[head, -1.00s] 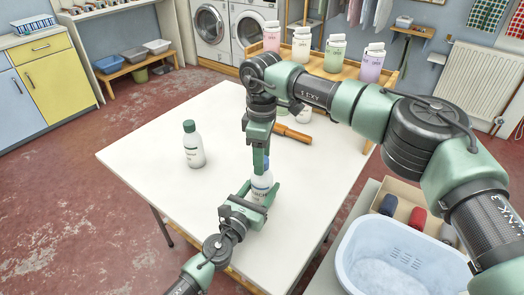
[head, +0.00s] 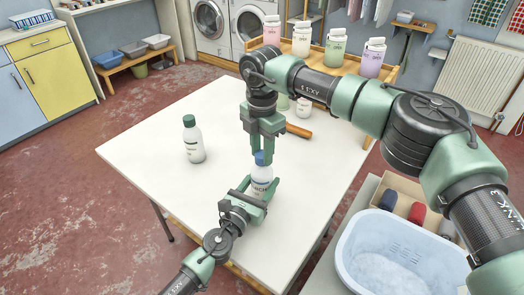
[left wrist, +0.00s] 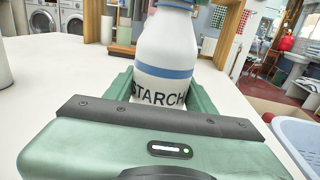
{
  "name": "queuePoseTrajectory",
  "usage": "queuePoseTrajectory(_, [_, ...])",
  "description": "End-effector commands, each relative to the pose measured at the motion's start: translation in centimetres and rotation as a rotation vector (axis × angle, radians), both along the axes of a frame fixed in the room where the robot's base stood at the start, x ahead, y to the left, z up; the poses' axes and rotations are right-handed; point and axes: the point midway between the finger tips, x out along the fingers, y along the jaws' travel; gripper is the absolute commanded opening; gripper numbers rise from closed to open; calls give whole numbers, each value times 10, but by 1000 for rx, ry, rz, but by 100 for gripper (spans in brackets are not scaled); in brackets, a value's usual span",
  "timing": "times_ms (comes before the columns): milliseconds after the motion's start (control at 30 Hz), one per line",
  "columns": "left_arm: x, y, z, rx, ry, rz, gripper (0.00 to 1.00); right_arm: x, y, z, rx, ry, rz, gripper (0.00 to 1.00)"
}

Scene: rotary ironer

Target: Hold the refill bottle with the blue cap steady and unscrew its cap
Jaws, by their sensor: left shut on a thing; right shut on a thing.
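The white refill bottle (head: 260,176) stands upright on the white table (head: 160,133). It has a blue cap (head: 260,158). In the left wrist view the bottle (left wrist: 165,50) shows a blue band and the word STARCH, its top cut off by the frame edge. My left gripper (head: 259,188) is shut around the bottle's body from the front. My right gripper (head: 262,153) points down from above and is shut on the blue cap. From here I cannot tell whether the cap has turned on its thread.
A second white bottle with a green cap (head: 190,121) stands to the left on the table. A brown wooden rod (head: 298,131) lies behind my grippers. Several pastel bottles stand on a wooden rack at the back. A pale blue basket (head: 350,262) sits at the right front.

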Motion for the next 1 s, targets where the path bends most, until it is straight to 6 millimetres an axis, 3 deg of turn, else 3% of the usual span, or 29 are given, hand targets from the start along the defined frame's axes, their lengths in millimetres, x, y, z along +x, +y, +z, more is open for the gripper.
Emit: queuePoseTrajectory(1000, [-1, -1, 0, 1, 0, -3, 0, 1, 0, 2, -1, -6, 2363, 0])
